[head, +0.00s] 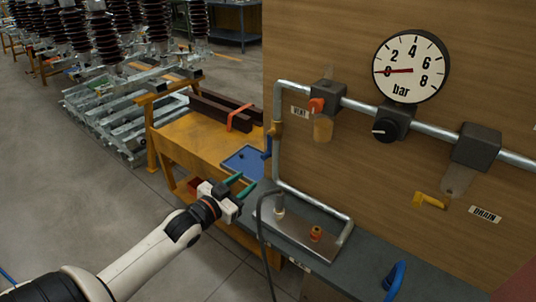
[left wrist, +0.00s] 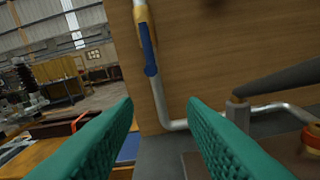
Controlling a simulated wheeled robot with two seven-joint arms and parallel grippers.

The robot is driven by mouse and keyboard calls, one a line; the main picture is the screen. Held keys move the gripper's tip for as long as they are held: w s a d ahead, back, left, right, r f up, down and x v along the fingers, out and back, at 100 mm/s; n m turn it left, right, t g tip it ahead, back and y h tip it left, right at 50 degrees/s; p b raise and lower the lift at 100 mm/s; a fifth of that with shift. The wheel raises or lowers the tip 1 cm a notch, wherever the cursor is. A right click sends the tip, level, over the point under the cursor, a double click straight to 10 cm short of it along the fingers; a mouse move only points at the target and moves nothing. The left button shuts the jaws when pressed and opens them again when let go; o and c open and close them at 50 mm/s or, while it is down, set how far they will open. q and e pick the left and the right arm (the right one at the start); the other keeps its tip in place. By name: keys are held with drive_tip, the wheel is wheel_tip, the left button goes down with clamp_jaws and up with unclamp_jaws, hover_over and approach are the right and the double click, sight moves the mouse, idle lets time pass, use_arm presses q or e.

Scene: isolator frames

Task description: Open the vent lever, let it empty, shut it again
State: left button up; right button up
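The VENT label (head: 299,112) is on the wooden panel, beside an orange knob (head: 316,105) on a dark block on the pipe. A blue lever (head: 267,147) hangs from a brass valve (head: 276,129) on the vertical pipe, left of the label. I cannot tell which handle the label names. The gauge (head: 411,66) needle points to 0 bar. My left gripper (head: 240,186) is open and empty, below the blue lever and apart from it. My right gripper is not in view.
A metal plate (head: 300,232) with a dark hose and an orange fitting (head: 316,233) lies on the grey bench. A yellow handle (head: 430,201) is by the DRAIN label (head: 485,214). A blue loop (head: 395,280) stands at front right. A yellow workbench (head: 195,140) is behind left.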

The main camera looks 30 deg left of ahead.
sight(268, 154)
use_arm(q)
drive_tip(key=shift+t, duration=0.4)
drive_tip(key=w, duration=0.4)
drive_tip(key=w+r+p, duration=0.1)
drive_tip(key=w, duration=0.3)
drive_tip(key=w+p, duration=0.1)
drive_tip(key=w, duration=0.3)
drive_tip(key=shift+w+r, duration=0.25)
drive_tip(key=shift+r, duration=0.1)
drive_tip(key=shift+c, duration=0.6)
clamp_jaws()
